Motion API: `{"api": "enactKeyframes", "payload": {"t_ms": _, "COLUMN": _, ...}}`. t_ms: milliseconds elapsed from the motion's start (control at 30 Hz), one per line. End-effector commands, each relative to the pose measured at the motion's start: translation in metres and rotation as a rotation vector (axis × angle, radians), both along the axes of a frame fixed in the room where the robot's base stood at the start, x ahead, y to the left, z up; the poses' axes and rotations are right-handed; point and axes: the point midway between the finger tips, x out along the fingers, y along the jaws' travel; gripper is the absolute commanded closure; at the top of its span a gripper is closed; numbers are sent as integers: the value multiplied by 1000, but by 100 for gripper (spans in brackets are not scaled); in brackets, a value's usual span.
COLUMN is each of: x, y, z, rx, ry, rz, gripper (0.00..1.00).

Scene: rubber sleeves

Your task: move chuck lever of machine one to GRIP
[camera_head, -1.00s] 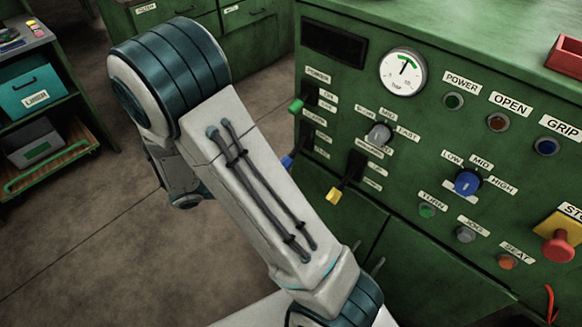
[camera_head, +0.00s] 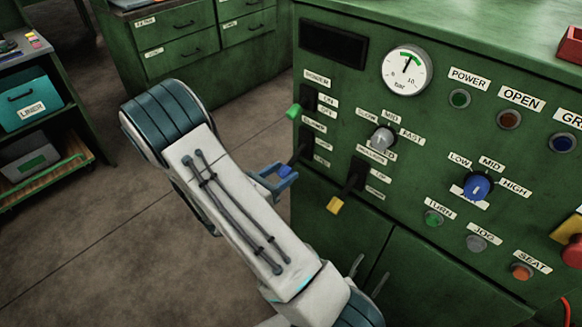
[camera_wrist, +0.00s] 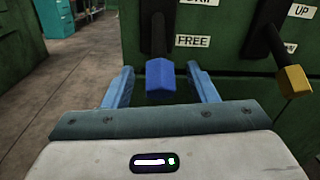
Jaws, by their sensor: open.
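The chuck lever has a dark shaft and a blue knob (camera_wrist: 160,75). In the wrist view it points down beside the FREE label (camera_wrist: 193,41), and a second label above is cut off by the frame edge. The same lever shows in the head view (camera_head: 285,170) at the left edge of the green machine panel (camera_head: 340,215). My gripper (camera_wrist: 161,78) is open, with one blue finger on each side of the knob and gaps visible on both sides. In the head view my gripper (camera_head: 272,176) is partly hidden behind my arm.
A yellow-tipped lever (camera_wrist: 293,80) stands to the right of the gripper; it also shows in the head view (camera_head: 335,205). A green-tipped lever (camera_head: 294,111) is above the blue one. Knobs, buttons and a gauge (camera_head: 407,71) fill the panel. Open floor lies left.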

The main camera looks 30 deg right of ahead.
Motion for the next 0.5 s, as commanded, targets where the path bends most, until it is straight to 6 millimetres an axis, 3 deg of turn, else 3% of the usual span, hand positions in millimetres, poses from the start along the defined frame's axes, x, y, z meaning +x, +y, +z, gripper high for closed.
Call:
{"api": "enactKeyframes", "payload": {"t_ms": 200, "x": 9, "y": -31, "z": 0, "rx": 0, "ry": -1, "rz": -2, "gripper": 48}}
{"api": "enactKeyframes", "payload": {"t_ms": 500, "x": 11, "y": -40, "z": 0, "rx": 0, "ry": 0, "rz": 0, "gripper": 48}}
